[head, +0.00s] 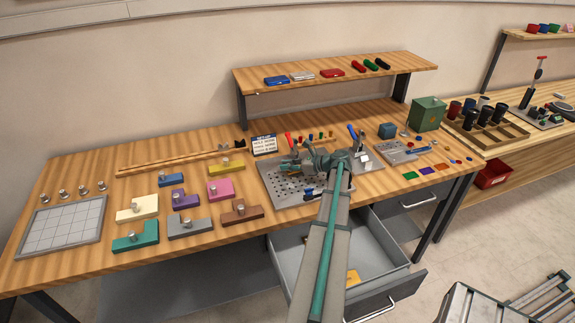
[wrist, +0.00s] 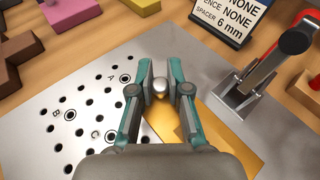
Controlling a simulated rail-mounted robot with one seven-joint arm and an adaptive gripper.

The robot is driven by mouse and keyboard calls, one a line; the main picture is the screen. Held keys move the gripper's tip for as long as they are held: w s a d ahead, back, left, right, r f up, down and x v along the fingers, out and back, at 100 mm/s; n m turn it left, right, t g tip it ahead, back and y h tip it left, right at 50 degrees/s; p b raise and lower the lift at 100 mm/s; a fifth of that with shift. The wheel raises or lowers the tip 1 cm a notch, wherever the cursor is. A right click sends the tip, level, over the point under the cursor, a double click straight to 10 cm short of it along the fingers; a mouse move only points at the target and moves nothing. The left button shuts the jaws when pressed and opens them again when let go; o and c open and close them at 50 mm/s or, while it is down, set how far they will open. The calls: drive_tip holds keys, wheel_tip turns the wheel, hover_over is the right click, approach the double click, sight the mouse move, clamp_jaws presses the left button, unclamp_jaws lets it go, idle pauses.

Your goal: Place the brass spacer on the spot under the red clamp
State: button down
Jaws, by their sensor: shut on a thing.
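My gripper (wrist: 159,90) is shut on a small round-topped metal knob in the wrist view. A flat golden plate, seemingly the brass spacer (wrist: 228,142), shows directly below and right of the knob; the fingers hide part of it, and I cannot tell whether it touches the metal below. The red clamp (wrist: 292,45) stands at the right of the wrist view, apart from my gripper. Its red handle (head: 288,139) shows in the head view, above the perforated fixture plate (head: 274,187). The spot under the clamp is not clearly visible.
The plate's holes, marked A and B, lie left of my gripper. A sign (wrist: 230,18) reading "SPACER 6 mm" stands behind. A blue-handled clamp (head: 352,131) is right of my wrist. Several coloured blocks with knobs lie left. An open drawer (head: 385,245) holds a yellow piece (head: 352,277).

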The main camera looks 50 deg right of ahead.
drive_tip(key=shift+f, duration=0.3)
drive_tip(key=shift+f, duration=0.1)
drive_tip(key=c, duration=1.1)
unclamp_jaws()
drive_tip(key=shift+c, duration=0.2)
drive_tip(key=b+v, duration=0.3)
drive_tip(key=v, duration=0.9)
drive_tip(key=shift+a, duration=0.1)
